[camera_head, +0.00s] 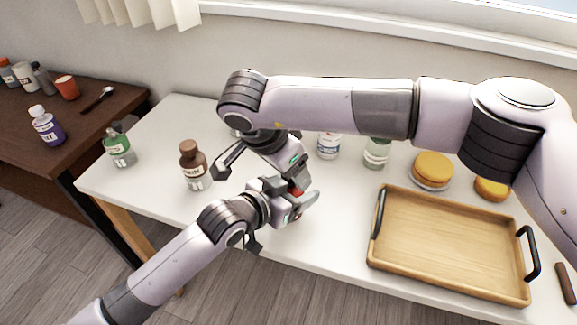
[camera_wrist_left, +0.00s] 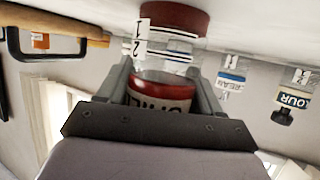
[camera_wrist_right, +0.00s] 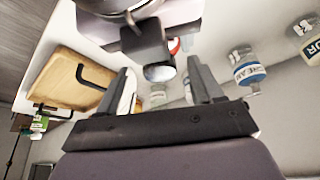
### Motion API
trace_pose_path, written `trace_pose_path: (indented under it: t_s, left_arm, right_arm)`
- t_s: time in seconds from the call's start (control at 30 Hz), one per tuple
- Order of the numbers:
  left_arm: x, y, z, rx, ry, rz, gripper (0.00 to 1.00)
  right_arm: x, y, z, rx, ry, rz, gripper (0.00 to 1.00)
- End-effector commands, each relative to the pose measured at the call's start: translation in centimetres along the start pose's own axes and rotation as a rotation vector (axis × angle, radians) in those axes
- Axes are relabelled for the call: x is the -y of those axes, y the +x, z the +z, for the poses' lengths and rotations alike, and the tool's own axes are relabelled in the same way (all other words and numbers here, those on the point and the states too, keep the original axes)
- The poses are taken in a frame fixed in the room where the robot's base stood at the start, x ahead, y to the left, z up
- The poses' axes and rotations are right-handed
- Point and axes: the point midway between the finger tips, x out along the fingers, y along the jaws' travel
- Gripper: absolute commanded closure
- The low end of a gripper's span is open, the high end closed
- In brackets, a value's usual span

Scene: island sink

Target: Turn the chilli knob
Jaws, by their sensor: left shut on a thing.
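The chilli jar (camera_wrist_left: 163,88) is a clear container with a red-brown label band, partly lettered "CHIL", a red-brown end and a white strip marked 1 and 2. In the left wrist view, my left gripper (camera_wrist_left: 161,72) is shut around its labelled part. In the head view only a red bit of the jar (camera_head: 297,188) shows beside the left gripper (camera_head: 290,205); the rest is hidden by the grippers. My right gripper (camera_wrist_right: 160,70) is open, its fingers apart, close to the left gripper. I cannot tell whether it touches the jar.
A wooden tray (camera_head: 450,283) lies to the right on the white table. A brown bottle (camera_head: 193,166), green bottle (camera_head: 119,146), blue-labelled jar (camera_head: 328,146) and pale green jar (camera_head: 376,153) stand around the grippers. Orange-topped round items (camera_head: 432,170) sit behind the tray.

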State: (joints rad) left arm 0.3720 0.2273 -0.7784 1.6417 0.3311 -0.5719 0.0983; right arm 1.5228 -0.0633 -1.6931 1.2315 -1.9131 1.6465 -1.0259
Motion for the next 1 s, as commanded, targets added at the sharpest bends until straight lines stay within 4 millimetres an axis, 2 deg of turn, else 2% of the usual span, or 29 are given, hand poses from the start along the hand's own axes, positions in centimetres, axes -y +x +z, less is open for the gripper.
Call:
trace_pose_path:
  t_s: [0.17, 0.27, 0.7, 0.83, 1.0]
  left_arm:
    - [0.0, 0.0, 0.0, 0.0, 0.0, 0.0, 0.69]
    - [0.0, 0.0, 0.0, 0.0, 0.0, 0.0, 0.69]
    - [0.0, 0.0, 0.0, 0.0, 0.0, 0.0, 0.69]
    - [0.0, 0.0, 0.0, 0.0, 0.0, 0.0, 0.69]
    - [0.0, 0.0, 0.0, -0.001, 0.0, 0.0, 0.69]
  right_arm:
    - [0.0, -0.2, 0.0, 0.0, 0.0, -0.001, 0.34]
    - [0.1, -1.2, 0.0, 0.0, -0.001, -0.003, 0.34]
    - [0.1, -9.9, 0.0, -0.001, -0.001, -0.003, 0.34]
    - [0.0, -11.3, 0.0, -0.001, -0.001, -0.001, 0.34]
    - [0.0, -12.1, 0.0, 0.0, -0.001, -0.001, 0.34]
